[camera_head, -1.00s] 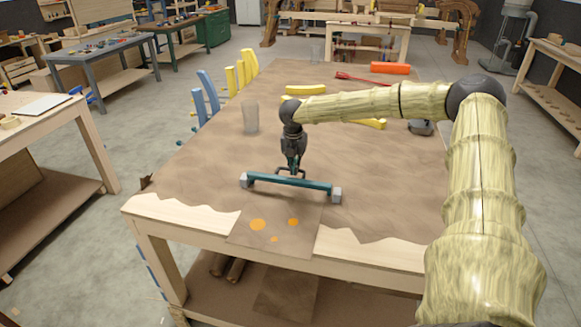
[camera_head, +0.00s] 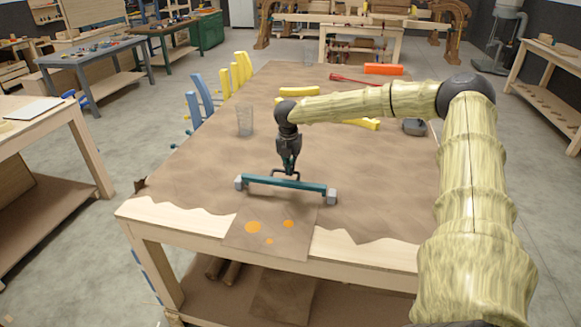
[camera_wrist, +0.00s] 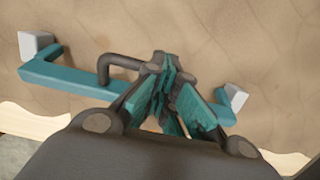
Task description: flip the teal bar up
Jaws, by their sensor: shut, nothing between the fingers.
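The teal bar (camera_head: 287,183) lies low across the near part of the table, with a pale grey block at each end. It also shows in the wrist view (camera_wrist: 70,79), passing behind my fingers. A dark bent handle (camera_wrist: 118,61) rises from the bar's far side and reaches close to my fingertips. My gripper (camera_head: 287,170) points down at the bar's middle, with its fingers together at the handle. In the wrist view my gripper (camera_wrist: 165,66) is shut with nothing held. The fingers hide part of the bar, and I cannot tell whether they touch the handle.
A brown cloth covers the table, with an orange-spotted flap (camera_head: 268,232) at the front edge. A clear glass (camera_head: 245,120) stands behind left. Yellow pieces (camera_head: 299,91), an orange block (camera_head: 383,69) and a dark dish (camera_head: 414,127) lie farther back. The cloth right of the bar is clear.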

